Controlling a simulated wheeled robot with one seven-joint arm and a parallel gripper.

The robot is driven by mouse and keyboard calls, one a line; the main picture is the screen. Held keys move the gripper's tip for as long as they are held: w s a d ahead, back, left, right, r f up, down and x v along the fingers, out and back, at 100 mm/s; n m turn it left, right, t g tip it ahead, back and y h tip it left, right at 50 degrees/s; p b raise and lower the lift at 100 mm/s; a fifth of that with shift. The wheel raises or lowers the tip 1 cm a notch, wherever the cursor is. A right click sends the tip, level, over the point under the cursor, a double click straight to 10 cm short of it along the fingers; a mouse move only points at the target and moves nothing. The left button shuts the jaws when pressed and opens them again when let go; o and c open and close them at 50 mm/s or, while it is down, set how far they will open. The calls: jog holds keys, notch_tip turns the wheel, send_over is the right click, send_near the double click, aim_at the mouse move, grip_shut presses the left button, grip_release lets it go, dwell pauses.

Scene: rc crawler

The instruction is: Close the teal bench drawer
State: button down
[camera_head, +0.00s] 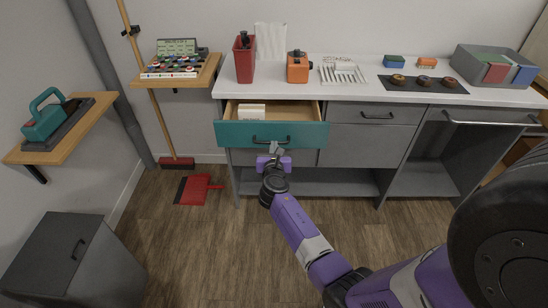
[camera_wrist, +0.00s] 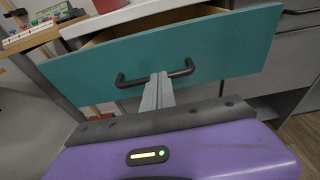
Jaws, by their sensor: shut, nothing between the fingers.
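The teal bench drawer (camera_head: 231,134) is pulled out from the bench, with its wooden inside showing and a small white item (camera_head: 251,112) in it. Its dark bar handle (camera_head: 269,141) sits at the middle of the front. In the wrist view the teal front (camera_wrist: 215,50) fills the upper picture, and the handle (camera_wrist: 129,82) crosses just behind my fingertips. My gripper (camera_head: 275,149) is shut and empty, in front of the drawer at handle height. In the wrist view my closed fingers (camera_wrist: 159,84) overlap the handle; I cannot tell whether they touch it.
The white bench top (camera_head: 300,92) holds a red bin (camera_head: 244,58), an orange box (camera_head: 297,67) and a grey crate (camera_head: 470,61). A grey drawer (camera_head: 345,113) beside the teal one is closed. A grey cabinet (camera_head: 52,240) stands at lower left. A red dustpan (camera_head: 193,190) lies on the floor.

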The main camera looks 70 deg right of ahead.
jog(key=r+b+x, duration=0.1)
jog(key=b+x, duration=0.1)
jog(key=x, duration=0.3)
jog(key=r+b+x, duration=0.1)
jog(key=b+x, duration=0.1)
jog(key=x, duration=0.4)
jog(key=r+b+x, duration=0.1)
jog(key=b+x, duration=0.1)
jog(key=x, duration=0.3)
jog(key=shift+w+d, duration=0.15)
jog(key=shift+d, duration=0.35)
jog(key=shift+w+d, duration=0.1)
jog(key=shift+d, duration=0.15)
jog(key=shift+w+d+r, duration=0.1)
jog(key=shift+d+r, duration=0.05)
jog(key=shift+r, duration=0.2)
jog(key=shift+r, duration=0.1)
